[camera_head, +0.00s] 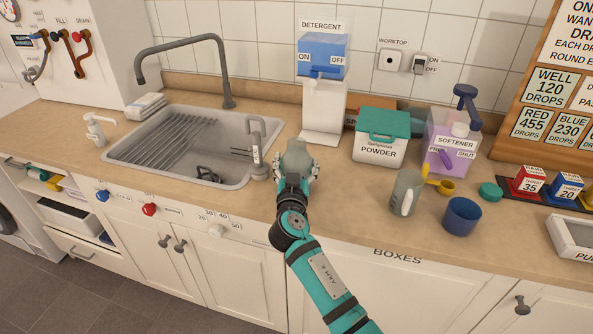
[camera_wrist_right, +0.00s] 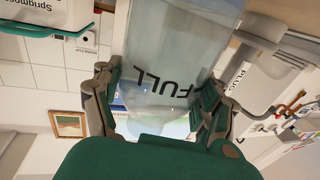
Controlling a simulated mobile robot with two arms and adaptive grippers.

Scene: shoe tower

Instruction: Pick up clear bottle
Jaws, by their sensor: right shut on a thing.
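My right gripper (camera_head: 294,170) stands over the front of the worktop, just right of the sink. It is shut on a clear bottle (camera_wrist_right: 185,45) marked FULL. In the head view only a greyish top of the bottle (camera_head: 296,156) shows, as the gripper and arm hide the rest. In the right wrist view the gripper (camera_wrist_right: 155,88) has a finger on each side of the see-through wall. I cannot tell whether the bottle's base touches the worktop. My left gripper is out of view.
The sink (camera_head: 190,145) and its grey tap (camera_head: 226,80) are left. A detergent dispenser (camera_head: 322,85) stands behind. A powder box (camera_head: 380,140), softener tank (camera_head: 450,140), grey jug (camera_head: 405,192) and blue cup (camera_head: 461,216) stand right. The front worktop (camera_head: 345,212) has some free room.

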